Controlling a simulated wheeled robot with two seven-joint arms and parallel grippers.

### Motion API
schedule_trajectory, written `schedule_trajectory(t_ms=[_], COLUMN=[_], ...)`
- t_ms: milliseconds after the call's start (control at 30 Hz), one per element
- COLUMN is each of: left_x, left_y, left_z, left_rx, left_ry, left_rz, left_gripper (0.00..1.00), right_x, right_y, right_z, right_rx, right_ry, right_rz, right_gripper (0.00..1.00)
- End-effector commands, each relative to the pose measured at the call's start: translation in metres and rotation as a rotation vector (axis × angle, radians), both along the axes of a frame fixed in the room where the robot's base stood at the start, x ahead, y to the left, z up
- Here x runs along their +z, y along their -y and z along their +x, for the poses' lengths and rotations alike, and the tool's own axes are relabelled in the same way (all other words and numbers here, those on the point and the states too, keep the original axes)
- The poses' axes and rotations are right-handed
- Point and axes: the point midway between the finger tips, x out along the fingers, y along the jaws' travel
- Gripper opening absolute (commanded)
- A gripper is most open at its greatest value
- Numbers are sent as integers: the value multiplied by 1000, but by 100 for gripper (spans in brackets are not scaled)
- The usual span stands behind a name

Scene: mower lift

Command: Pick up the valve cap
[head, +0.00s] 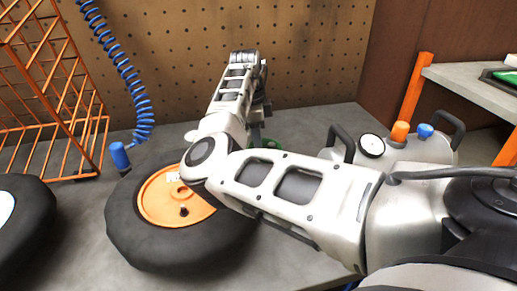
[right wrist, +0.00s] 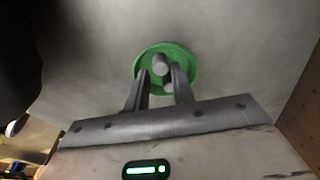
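A small grey cap (right wrist: 160,64), which looks like the valve cap, stands in a round green dish (right wrist: 189,62) in the right wrist view. The dish also shows in the head view as a green sliver (head: 272,144) behind my right arm; the cap is hidden there. My right gripper (right wrist: 161,72) is open, its fingertips over the dish on either side of the cap. I cannot tell whether they touch it. A black tyre with an orange rim (head: 158,202) lies flat on the bench, with a dark valve stem (head: 183,211). My left gripper is out of view.
A metal tank with a gauge (head: 371,146) and orange and blue knobs stands right of my arm. A blue coiled hose (head: 128,85) hangs at the left, beside an orange wire rack (head: 50,120). Another tyre (head: 32,215) lies at far left. A pegboard closes the back.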

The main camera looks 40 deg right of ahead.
Motion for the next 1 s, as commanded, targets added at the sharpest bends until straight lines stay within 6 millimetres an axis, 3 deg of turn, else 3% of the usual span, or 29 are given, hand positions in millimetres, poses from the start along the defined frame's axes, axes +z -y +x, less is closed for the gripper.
schedule_trajectory(t_ms=[133, 367, 400, 500, 733, 867, 1000], left_x=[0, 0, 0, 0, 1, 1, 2], left_y=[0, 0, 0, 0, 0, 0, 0], left_z=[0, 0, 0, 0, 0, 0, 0], left_rx=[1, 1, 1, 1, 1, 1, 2], left_ry=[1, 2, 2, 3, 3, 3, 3], left_rz=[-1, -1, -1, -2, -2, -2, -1], left_gripper=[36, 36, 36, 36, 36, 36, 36], right_x=[-16, -18, -18, -18, -18, -11, 12], right_y=[1, 1, 1, 1, 1, 2, 2], right_z=[-2, -2, -2, -2, -1, -1, -1], right_rx=[0, 0, 0, 0, 0, -1, 0], right_ry=[0, 1, 1, 1, 1, 2, 5], right_rz=[1, 0, 0, 0, 0, -1, -3], right_gripper=[25, 25, 22, 0, 0, 0, 0])
